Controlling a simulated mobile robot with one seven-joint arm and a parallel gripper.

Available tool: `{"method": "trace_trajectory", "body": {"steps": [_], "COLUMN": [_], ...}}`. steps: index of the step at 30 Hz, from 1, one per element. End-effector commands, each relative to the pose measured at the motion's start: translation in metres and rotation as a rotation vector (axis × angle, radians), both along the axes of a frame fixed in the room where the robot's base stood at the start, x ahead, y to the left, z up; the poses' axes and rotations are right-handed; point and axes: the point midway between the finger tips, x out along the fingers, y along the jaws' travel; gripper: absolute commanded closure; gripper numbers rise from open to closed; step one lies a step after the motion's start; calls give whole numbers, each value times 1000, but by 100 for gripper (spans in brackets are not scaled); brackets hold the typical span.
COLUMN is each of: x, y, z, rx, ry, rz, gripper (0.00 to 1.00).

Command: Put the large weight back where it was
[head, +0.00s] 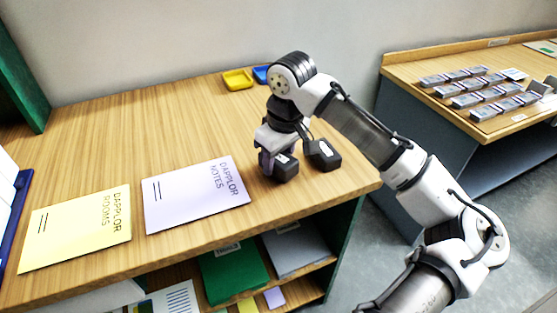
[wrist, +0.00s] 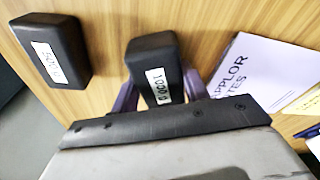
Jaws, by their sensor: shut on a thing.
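My gripper (head: 272,162) is at the right part of the wooden table, pointing down. It is shut on a black block-shaped weight (head: 286,168) with a white label. In the wrist view this held weight (wrist: 152,58) sits between the purple fingers (wrist: 158,90), and its label seems to read 1000 g. It is at or close to the tabletop; I cannot tell if it touches. A second black weight (head: 322,154) stands just to the right, apart from it. In the wrist view this second weight (wrist: 50,52) is at the left, its label too blurred to read surely.
A lilac booklet (head: 196,195) lies left of my gripper, and a yellow booklet (head: 76,228) farther left. Yellow (head: 237,79) and blue (head: 261,75) trays are at the back. Shelves with folders (head: 233,273) are below. Another table (head: 400,66) with several grey items stands right, across a gap.

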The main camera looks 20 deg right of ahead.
Motion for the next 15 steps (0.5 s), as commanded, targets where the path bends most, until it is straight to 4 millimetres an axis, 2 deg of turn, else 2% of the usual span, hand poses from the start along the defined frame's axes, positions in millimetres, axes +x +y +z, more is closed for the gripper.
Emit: {"method": "trace_trajectory", "body": {"steps": [4,15], "x": [0,0], "y": [0,0], "z": [-10,-13], "rx": [-1,1], "ry": [-4,-4], "rz": [0,1], "gripper": [100,100]}}
